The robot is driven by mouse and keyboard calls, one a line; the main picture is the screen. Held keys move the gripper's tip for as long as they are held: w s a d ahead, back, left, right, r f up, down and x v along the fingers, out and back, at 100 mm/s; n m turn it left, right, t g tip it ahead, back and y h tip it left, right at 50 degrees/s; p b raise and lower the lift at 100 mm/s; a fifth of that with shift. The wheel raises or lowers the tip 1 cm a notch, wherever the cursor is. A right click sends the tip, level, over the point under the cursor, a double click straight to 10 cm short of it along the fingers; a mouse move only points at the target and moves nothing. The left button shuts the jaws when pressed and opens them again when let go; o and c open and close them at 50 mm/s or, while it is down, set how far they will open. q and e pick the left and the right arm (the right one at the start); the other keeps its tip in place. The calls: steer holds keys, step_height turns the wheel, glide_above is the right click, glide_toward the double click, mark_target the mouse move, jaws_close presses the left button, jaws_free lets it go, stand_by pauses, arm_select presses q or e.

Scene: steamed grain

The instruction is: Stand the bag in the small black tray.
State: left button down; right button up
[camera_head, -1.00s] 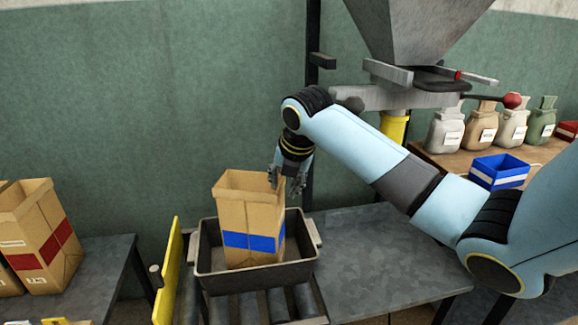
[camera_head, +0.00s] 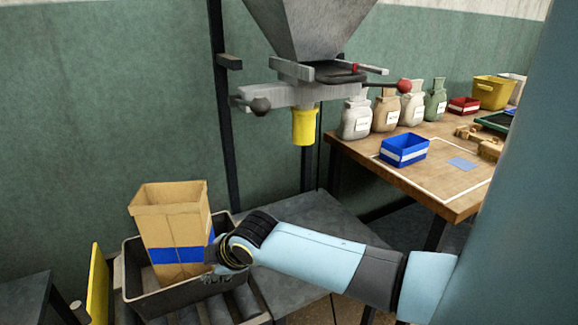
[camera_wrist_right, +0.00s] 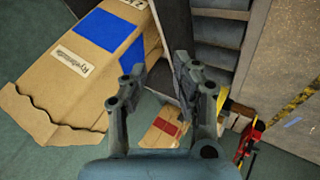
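The tan paper bag (camera_head: 172,225) with a blue band stands upright, open top up, inside the small black tray (camera_head: 185,298). It also fills the left of the right wrist view (camera_wrist_right: 75,65), where its label reads roughly "Ryemeal"; the exact word is blurred. My right gripper (camera_head: 218,274) is at the tray's right side, low beside the bag. In the wrist view its two fingers (camera_wrist_right: 155,92) are apart with nothing between them. The left finger overlaps the bag's edge in the picture; I cannot tell if they touch. My left gripper is out of view.
The tray sits on a roller conveyor with a yellow side plate (camera_head: 98,286) at left. A grey hopper (camera_head: 308,30) with a yellow spout (camera_head: 304,126) stands behind. At right, a wooden table (camera_head: 452,192) holds a blue bin (camera_head: 403,150) and several sacks.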

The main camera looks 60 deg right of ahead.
steer(key=s+f+m+g, duration=0.3)
steer(key=s+f+m, duration=0.1)
steer(key=s+f, duration=0.95)
steer(key=s+a+f+m+g+b, duration=0.1)
steer(key=s+f+m+g, duration=0.1)
steer(key=s+f, duration=0.7)
steer(key=s+a+f+m+g+b, duration=0.2)
steer(key=s+f, duration=0.8)
steer(key=s, duration=1)
steer(key=shift+s+a+f+m, duration=0.2)
steer(key=shift+s+m, duration=0.1)
steer(key=shift+m, duration=0.4)
